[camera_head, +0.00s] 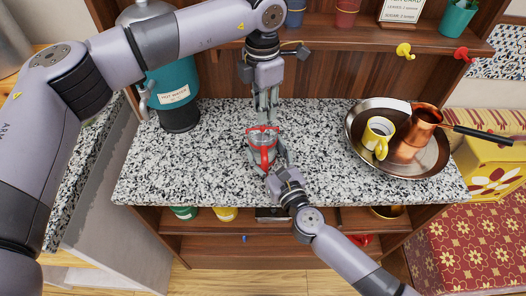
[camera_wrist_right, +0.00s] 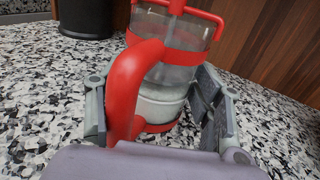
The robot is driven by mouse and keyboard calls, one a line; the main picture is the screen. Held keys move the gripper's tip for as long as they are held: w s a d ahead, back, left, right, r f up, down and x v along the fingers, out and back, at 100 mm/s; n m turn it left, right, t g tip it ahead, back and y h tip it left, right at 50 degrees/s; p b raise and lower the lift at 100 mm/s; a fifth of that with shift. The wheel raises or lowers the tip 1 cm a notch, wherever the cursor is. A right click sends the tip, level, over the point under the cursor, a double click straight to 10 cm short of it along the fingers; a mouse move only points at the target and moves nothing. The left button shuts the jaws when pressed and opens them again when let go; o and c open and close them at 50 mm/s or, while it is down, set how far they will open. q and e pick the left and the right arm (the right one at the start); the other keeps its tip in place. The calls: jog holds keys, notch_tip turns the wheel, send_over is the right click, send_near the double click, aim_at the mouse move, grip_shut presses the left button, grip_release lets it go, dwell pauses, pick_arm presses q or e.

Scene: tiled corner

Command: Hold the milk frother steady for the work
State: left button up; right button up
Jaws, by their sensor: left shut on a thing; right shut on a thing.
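The milk frother (camera_head: 262,141) is a clear jug with red bands, a red lid and a red handle. It stands upright on the speckled counter. In the right wrist view the frother (camera_wrist_right: 172,75) shows white milk in its lower part, a red rod on top, and its upper end cut off by the frame. My right gripper (camera_head: 268,155) is shut on the frother's body, one finger on either side, handle between them; its fingers also show in the wrist view (camera_wrist_right: 158,108). My left gripper (camera_head: 265,108) points down from above and is shut on the frother's top, its grip partly hidden.
A teal hot water urn (camera_head: 173,92) stands at the left back. A shelf crosses behind. The speckled counter (camera_head: 215,180) around the frother is clear.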

pick_arm(q)
jog(key=shift+r, duration=0.85)
jog(key=shift+f, duration=0.1)
dwell(0.9)
jog(key=shift+f, duration=2.9)
jog(key=shift+w+r, duration=0.1)
jog(key=shift+r, duration=2.9)
jog(key=o, duration=0.8)
jog(key=shift+f, duration=0.1)
jog(key=shift+r, duration=3.5)
